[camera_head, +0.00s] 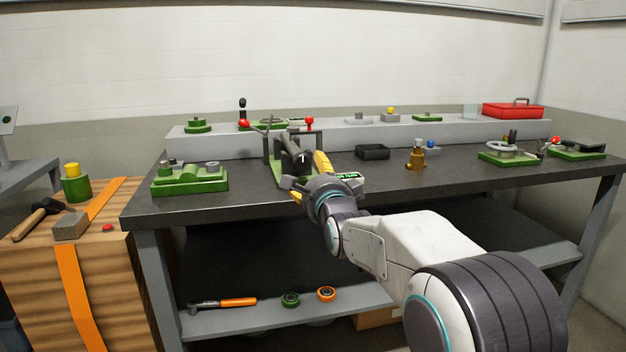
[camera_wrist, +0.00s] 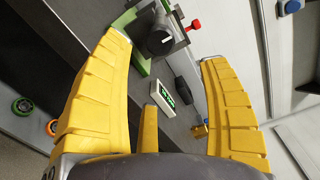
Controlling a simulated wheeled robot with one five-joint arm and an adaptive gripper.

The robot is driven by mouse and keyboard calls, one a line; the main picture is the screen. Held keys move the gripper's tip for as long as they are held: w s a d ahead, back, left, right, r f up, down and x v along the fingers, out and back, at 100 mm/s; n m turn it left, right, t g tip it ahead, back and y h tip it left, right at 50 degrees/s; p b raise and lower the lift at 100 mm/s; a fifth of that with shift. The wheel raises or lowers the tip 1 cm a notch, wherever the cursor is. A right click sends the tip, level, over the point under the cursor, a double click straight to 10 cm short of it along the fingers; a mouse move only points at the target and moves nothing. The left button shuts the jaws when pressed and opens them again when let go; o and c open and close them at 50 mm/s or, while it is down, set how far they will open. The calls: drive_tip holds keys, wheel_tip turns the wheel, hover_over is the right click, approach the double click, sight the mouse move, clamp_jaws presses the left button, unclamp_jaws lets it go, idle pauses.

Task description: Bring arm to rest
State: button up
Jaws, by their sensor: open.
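My arm reaches out from the lower right of the head view over the dark workbench (camera_head: 245,207). My gripper (camera_head: 308,178) is at the front part of the bench, in front of a green fixture (camera_head: 276,170) with a dark cylinder and knob. In the wrist view my gripper (camera_wrist: 168,75) has its two yellow fingers wide apart, with nothing between them in its grasp. The dark knob (camera_wrist: 160,42) with a white mark lies beyond the fingertips, apart from them. A small box with a green display (camera_wrist: 176,97) shows past the fingers; it also shows beside my gripper in the head view (camera_head: 347,176).
A green block fixture (camera_head: 190,181) stands left on the bench. A black tray (camera_head: 373,152), a brass piece (camera_head: 416,158) and green-based fixtures (camera_head: 507,157) stand to the right. A grey raised shelf (camera_head: 345,137) runs behind. A wooden crate (camera_head: 80,260) stands left.

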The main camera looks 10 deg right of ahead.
drive_tip(key=shift+s, duration=0.1)
idle(0.3)
drive_tip(key=s+r+n+g+p, duration=0.4)
drive_tip(key=s+n+p, duration=0.3)
drive_tip(key=s+p, duration=0.4)
drive_tip(key=s+r+n+g+p, duration=0.3)
drive_tip(key=s+n+g+p, duration=0.2)
drive_tip(key=s+p, duration=0.7)
drive_tip(key=s+r+n+g+p, duration=0.4)
drive_tip(key=s+n+p, duration=0.5)
drive_tip(key=s, duration=0.9)
drive_tip(key=g+p, duration=0.1)
drive_tip(key=p, duration=0.2)
drive_tip(key=shift+s+r+g, duration=0.2)
drive_tip(key=shift+r+g, duration=0.1)
drive_tip(key=shift+r, duration=0.05)
drive_tip(key=shift+w, duration=0.1)
